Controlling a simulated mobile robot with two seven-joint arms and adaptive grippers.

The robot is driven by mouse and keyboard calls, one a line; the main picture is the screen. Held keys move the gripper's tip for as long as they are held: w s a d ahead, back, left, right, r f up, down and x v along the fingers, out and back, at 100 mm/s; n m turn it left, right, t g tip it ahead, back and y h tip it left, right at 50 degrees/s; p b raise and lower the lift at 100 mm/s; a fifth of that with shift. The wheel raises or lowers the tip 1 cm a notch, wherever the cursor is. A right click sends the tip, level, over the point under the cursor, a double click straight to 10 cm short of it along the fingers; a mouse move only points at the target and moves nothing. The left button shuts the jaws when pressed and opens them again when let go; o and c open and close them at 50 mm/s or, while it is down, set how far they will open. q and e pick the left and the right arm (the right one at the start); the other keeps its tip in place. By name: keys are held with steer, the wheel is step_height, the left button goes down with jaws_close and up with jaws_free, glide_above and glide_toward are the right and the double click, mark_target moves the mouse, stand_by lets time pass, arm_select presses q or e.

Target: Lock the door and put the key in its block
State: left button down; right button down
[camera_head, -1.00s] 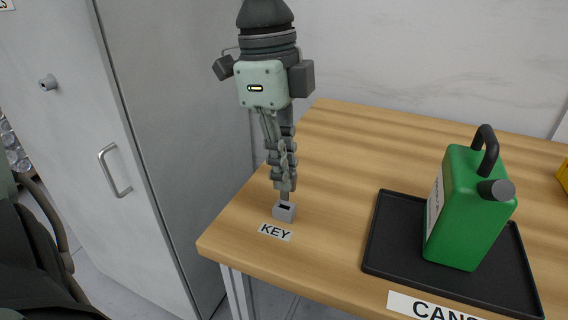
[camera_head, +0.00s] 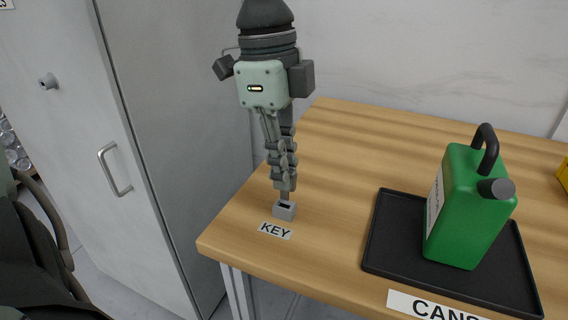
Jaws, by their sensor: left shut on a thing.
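The grey key block (camera_head: 285,212) stands on the table near its left front corner, behind a label reading KEY. My left gripper (camera_head: 284,186) points straight down just above the block, its fingers shut on the key (camera_head: 284,196). Only a short grey piece of the key shows between the fingertips and the block; I cannot tell how deep it sits. The white cabinet door (camera_head: 75,130) at the left looks shut, with a metal handle (camera_head: 115,170) and a round lock (camera_head: 48,82). My right gripper is not in view.
A green canister (camera_head: 465,210) stands on a black tray (camera_head: 385,240) at the right, behind a label partly reading CANS. The wooden table (camera_head: 345,150) is clear between the block and the tray. A yellow thing (camera_head: 564,176) shows at the right edge.

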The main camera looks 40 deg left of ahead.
arm_select(q)
steer(key=shift+f, duration=1.45)
steer(key=c, duration=1.5)
jaws_free()
steer(key=shift+f, duration=0.1)
steer(key=shift+c, duration=0.2)
steer(key=r, duration=0.4)
steer(key=a+r, duration=0.1)
steer(key=r, duration=0.7)
steer(key=shift+s+a, duration=0.2)
